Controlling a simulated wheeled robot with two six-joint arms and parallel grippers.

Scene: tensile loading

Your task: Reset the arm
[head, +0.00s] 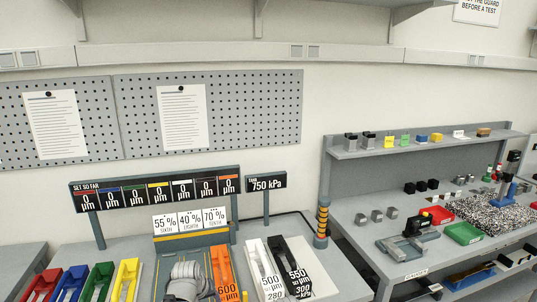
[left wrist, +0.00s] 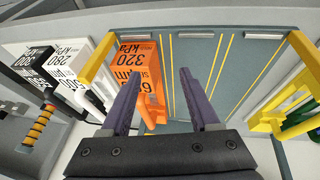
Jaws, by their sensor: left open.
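My left gripper (left wrist: 159,76) is open, its two dark fingers spread over the blue-grey fixture. An orange block (left wrist: 135,62) marked 320 kPa lies beyond and partly behind the finger at the left of the wrist view; I cannot tell whether they touch. The orange block also shows in the head view (head: 223,270). A grey part of my arm (head: 187,280) is at the bottom of the head view, beside the orange block. My right gripper is not in view.
White (head: 264,268) and black (head: 294,268) labelled blocks stand right of the orange one. Red (head: 40,285), blue (head: 70,283), green (head: 98,282) and yellow (head: 126,279) ones stand left. A display board (head: 157,191) rises behind. A shelved bench (head: 400,211) is at right.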

